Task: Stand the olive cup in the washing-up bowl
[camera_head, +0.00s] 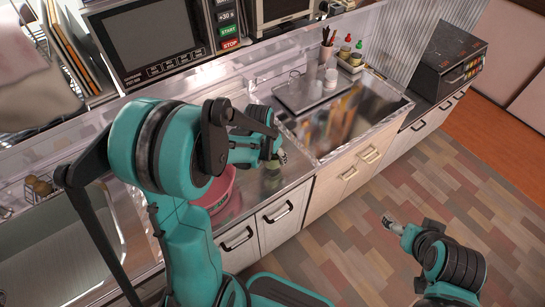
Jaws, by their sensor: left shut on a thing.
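My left gripper (278,151) is over the steel counter, right of the pink washing-up bowl. It is shut on a small olive thing, the olive cup (283,158), of which only a small part shows; the gripper hides the rest. The pink washing-up bowl (219,192) stands on the counter and is largely hidden behind my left arm, so I cannot see what is in it. My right gripper (391,223) is low at the right, above the floor and away from the counter; its fingers are too small to read.
Bottles and a utensil holder (327,52) stand behind. A microwave (155,45) is on the shelf at the back left.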

